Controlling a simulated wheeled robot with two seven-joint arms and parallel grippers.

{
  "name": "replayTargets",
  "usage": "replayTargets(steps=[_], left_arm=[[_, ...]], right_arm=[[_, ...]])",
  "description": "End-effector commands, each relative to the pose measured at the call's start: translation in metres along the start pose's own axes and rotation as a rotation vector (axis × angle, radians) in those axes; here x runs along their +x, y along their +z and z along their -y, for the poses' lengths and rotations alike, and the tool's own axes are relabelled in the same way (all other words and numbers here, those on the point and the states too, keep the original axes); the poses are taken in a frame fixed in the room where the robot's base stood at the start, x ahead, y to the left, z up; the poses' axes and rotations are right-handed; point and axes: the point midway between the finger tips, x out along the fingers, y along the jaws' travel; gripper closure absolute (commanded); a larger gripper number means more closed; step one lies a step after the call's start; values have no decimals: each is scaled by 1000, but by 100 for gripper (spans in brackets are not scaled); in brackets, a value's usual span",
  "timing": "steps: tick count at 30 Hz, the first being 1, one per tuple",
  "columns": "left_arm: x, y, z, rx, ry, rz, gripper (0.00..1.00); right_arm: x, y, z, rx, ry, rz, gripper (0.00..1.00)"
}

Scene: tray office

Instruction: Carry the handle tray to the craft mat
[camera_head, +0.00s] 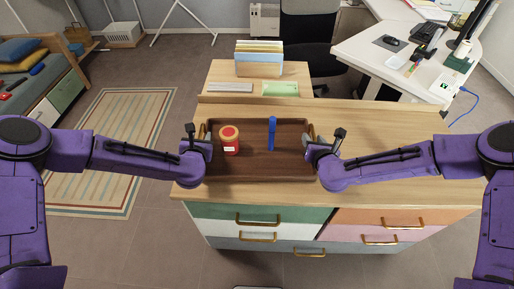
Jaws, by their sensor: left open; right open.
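The handle tray (260,171) is dark brown and lies on the wooden top of the drawer unit. A red jar with an orange-red lid (229,140) and an upright blue object (271,134) stand in it. My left gripper (197,138) is open at the tray's left end, close to the handle there. My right gripper (326,142) is open at the right end, close to that handle. The grippers hide parts of the handles, and contact is unclear. I cannot clearly identify a craft mat; a small green flat item (281,89) lies on the surface behind.
The drawer unit's top (400,165) is clear right of the tray. Behind it are a grey keyboard-like item (230,87) and a file holder (258,60). A white desk (375,60) with office items stands at back right. A rug (120,120) lies on the left floor.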

Motion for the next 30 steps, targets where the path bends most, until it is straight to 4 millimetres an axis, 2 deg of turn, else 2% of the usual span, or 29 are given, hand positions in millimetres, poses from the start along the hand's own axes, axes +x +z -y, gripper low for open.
replayTargets(steps=[1, 2, 3, 5, 6, 17, 30], left_arm=[[0, 0, 0, 0, 0, 0, 57], [0, 0, 0, 0, 0, 0, 63], [0, 0, 0, 0, 0, 0, 76], [0, 0, 0, 0, 0, 0, 96], [0, 0, 0, 0, 0, 0, 100], [-1, 4, 0, 0, -2, 3, 100], [-20, 47, -8, 1, -4, 3, 100]], right_arm=[[0, 0, 0, 0, 0, 0, 57], [0, 0, 0, 0, 0, 0, 63], [0, 0, 0, 0, 0, 0, 76], [0, 0, 0, 0, 0, 0, 96], [0, 0, 0, 0, 0, 0, 100], [-1, 4, -1, 3, 0, 3, 100], [-19, 48, -10, 4, -1, 4, 100]])
